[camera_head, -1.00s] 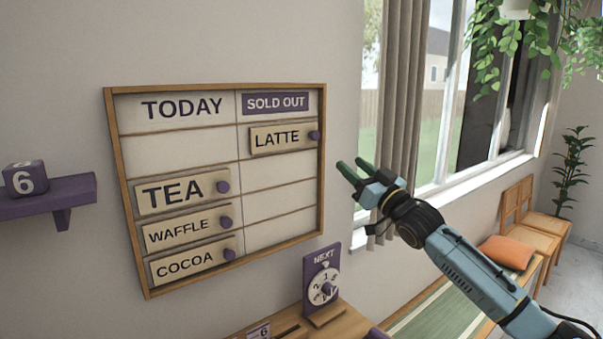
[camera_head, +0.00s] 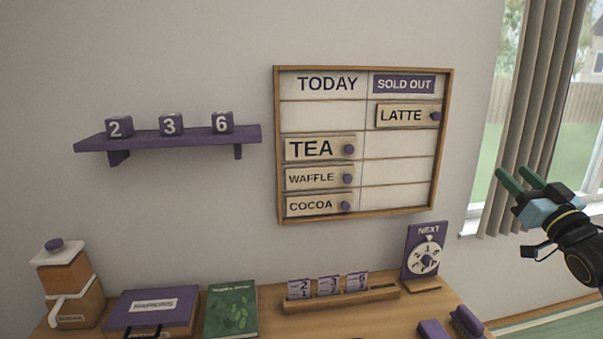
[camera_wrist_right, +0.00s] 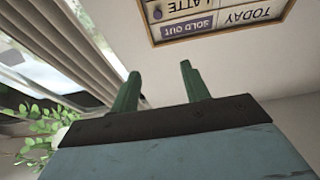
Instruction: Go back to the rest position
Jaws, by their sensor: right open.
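My right gripper (camera_head: 522,182) is at the right edge of the head view, in front of the curtain. Its two green fingers are apart with nothing between them. In the right wrist view the fingers (camera_wrist_right: 158,88) are also spread and empty, with the menu board (camera_wrist_right: 215,38) beyond them, upside down. In the head view the menu board (camera_head: 398,173) hangs on the wall to the left of the gripper, clear of it. The LATTE plate (camera_head: 402,116) is under SOLD OUT; the TEA, WAFFLE and COCOA plates are under TODAY. My left gripper is not in view.
A purple shelf (camera_head: 180,139) holds cubes 2, 3 and 6. The counter (camera_head: 390,318) bears a grinder (camera_head: 75,290), a purple box (camera_head: 150,312), a green book (camera_head: 231,308), a number-card rack (camera_head: 340,298) and a NEXT dial (camera_head: 425,256). Curtain (camera_head: 535,110) and window are at right.

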